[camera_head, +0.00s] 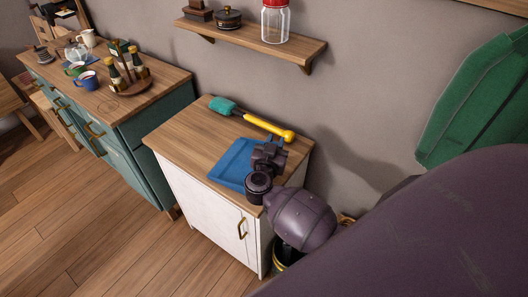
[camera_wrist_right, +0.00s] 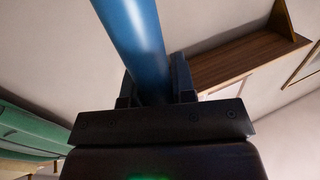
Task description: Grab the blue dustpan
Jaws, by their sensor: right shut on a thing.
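The blue dustpan (camera_head: 236,160) lies on the wooden top of a white cabinet in the head view, its pan pointing left. My right gripper (camera_head: 267,157) is at the pan's right side and covers the handle there. In the right wrist view the blue handle (camera_wrist_right: 132,40) runs up from between the fingers of the gripper (camera_wrist_right: 155,88), which is shut on it. Whether the pan still touches the top cannot be told. My left gripper is not in view.
A brush with teal bristles and yellow handle (camera_head: 255,120) lies behind the dustpan on the cabinet top (camera_head: 185,138). A wall shelf (camera_head: 255,42) with a jar hangs above. A teal counter (camera_head: 160,124) with mugs and bottles stands left.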

